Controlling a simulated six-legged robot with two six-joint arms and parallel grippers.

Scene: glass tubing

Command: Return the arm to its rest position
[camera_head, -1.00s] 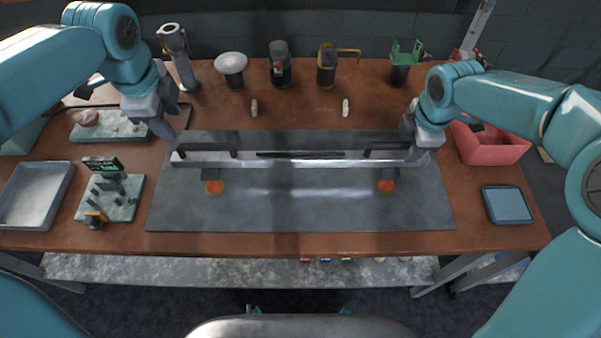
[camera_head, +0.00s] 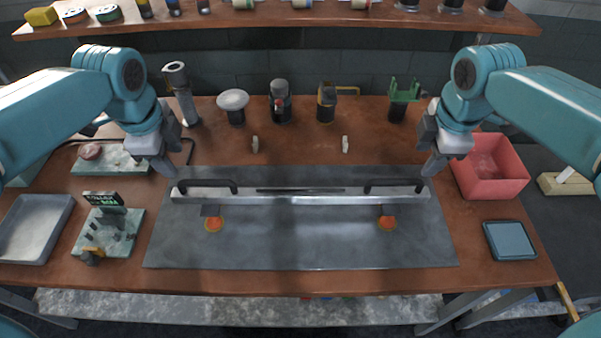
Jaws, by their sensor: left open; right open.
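My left gripper (camera_head: 168,165) hangs open and empty above the back left corner of the grey mat (camera_head: 300,247), near the left end of the long metal bar. My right gripper (camera_head: 432,165) is open and empty above the mat's back right corner, beyond the bar's right end. The metal bar (camera_head: 300,199) with two black handles lies across the mat. Two orange discs (camera_head: 214,224) (camera_head: 388,223) show just in front of it. Both arms reach in from the sides, roughly mirrored.
A red bin (camera_head: 490,168) stands right of my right gripper. A grey tray (camera_head: 33,228) and a small fixture board (camera_head: 108,232) are at left. Several tools, including a green-topped holder (camera_head: 402,100), line the back. A shelf (camera_head: 280,24) runs above. The mat's front is clear.

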